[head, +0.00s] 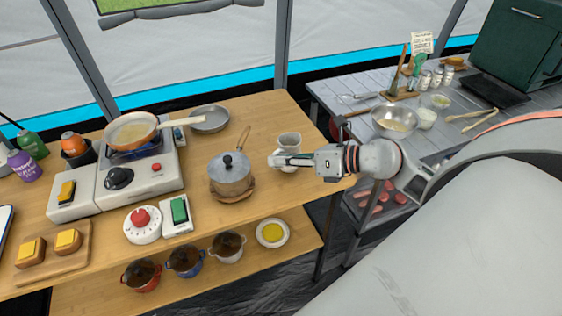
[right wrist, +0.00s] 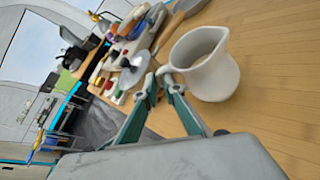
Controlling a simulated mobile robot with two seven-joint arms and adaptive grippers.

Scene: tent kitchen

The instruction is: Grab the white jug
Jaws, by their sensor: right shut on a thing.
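The white jug (head: 289,143) stands upright near the right end of the wooden table (head: 265,112) in the head view. In the right wrist view the jug (right wrist: 207,66) is close ahead, with its handle toward my fingers. My right gripper (head: 284,160) reaches in from the right and is shut on the jug's handle; its fingertips also show in the right wrist view (right wrist: 163,85). The fingers partly cover the jug in the head view. My left gripper is not in view.
A lidded pot (head: 230,175) stands just left of the jug. A grey pan (head: 210,120) lies behind it, and a stove with a frying pan (head: 131,131) is further left. A grey table (head: 350,92) with a bowl (head: 395,121) stands to the right across a gap.

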